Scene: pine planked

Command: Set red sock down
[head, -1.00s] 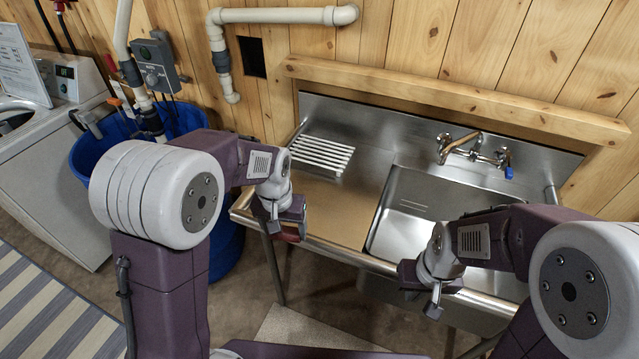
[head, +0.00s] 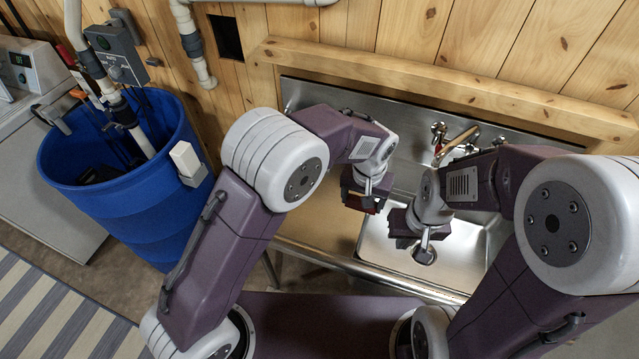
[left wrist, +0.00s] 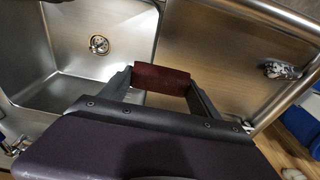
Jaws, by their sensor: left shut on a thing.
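The dark red sock (left wrist: 162,79) is rolled or folded into a short bundle between the two fingers of my left gripper (left wrist: 160,80) in the left wrist view. The gripper is shut on it. In the head view my left gripper (head: 360,203) is over the steel sink unit, near where the drainboard meets the basin (head: 385,255). Only a sliver of the sock shows there. In the wrist view the bare drainboard (left wrist: 225,45) lies beyond and right of the sock, and the basin is to the left. My right gripper (head: 424,246) hangs over the basin, its fingers too unclear to judge.
A small grey and white patterned thing (left wrist: 283,69) lies on the drainboard near its rim. A blue barrel (head: 140,215) stands left of the sink. The tap (head: 455,145) is at the back. My two grippers are close together.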

